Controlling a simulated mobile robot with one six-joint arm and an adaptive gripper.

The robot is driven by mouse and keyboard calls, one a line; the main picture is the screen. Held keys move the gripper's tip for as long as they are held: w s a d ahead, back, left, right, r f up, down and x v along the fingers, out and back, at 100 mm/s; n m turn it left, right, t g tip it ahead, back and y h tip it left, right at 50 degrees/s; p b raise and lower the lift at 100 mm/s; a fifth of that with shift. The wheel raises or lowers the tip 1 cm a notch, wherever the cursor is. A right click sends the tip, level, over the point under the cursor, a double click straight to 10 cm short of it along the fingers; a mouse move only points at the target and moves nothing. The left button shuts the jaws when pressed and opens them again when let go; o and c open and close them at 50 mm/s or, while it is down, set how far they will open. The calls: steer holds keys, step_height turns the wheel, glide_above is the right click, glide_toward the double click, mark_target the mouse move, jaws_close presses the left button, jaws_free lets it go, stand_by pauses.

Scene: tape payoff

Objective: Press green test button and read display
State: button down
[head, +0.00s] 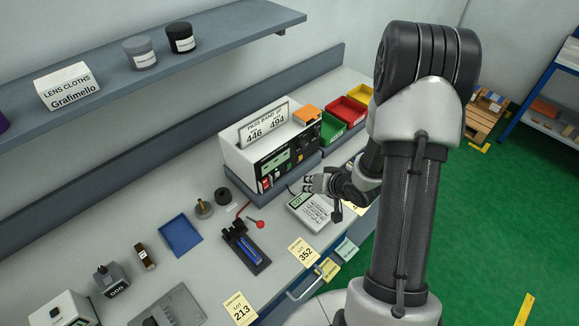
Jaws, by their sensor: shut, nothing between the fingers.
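A white and black test instrument (240,157) stands on the bench, with a sign (264,126) reading "PASS BAND" 446 and 494 on top. Its dark front panel (288,156) faces the front right and carries a greenish display area (274,161), red and pale parts and small controls. The display's figures are too small to read, and I cannot pick out the green test button with certainty. My gripper (317,183) is shut and empty, a short way in front of the panel's lower right. It points left, apart from the panel as far as I can tell.
A grey keypad-like unit (310,212) lies below my gripper. Red, green and yellow bins (345,111) stand behind my arm. A blue tray (181,235), a black fixture (243,248) and a red-knobbed lead (260,224) lie left. A shelf (200,55) overhangs the back.

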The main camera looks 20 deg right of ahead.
steer(key=shift+w+a+p, duration=0.1)
steer(key=shift+w+a, duration=0.15)
steer(key=shift+w, duration=0.45)
steer(key=shift+w+a+p, duration=0.1)
steer(key=shift+w+a, duration=0.2)
steer(key=shift+w, duration=0.4)
steer(key=shift+w+a+p, duration=0.1)
steer(key=shift+w+a, duration=0.15)
steer(key=shift+w, duration=0.45)
steer(key=shift+w+a, duration=0.15)
steer(key=shift+w, duration=0.25)
steer(key=shift+w+a+p, duration=0.1)
steer(key=shift+w+p, duration=0.25)
stand_by(0.4)
steer(key=shift+s, duration=0.15)
steer(key=shift+s+d, duration=0.3)
steer(key=shift+s, duration=0.3)
steer(key=shift+s+d+p, duration=0.1)
steer(key=shift+s+d, duration=0.2)
steer(key=shift+s, duration=0.5)
steer(key=shift+s+d+p, duration=0.1)
steer(key=shift+s+d, duration=0.15)
steer(key=shift+s, duration=0.55)
steer(key=shift+s+d+p, duration=0.1)
steer(key=shift+s+d, duration=0.2)
steer(key=shift+s, duration=0.5)
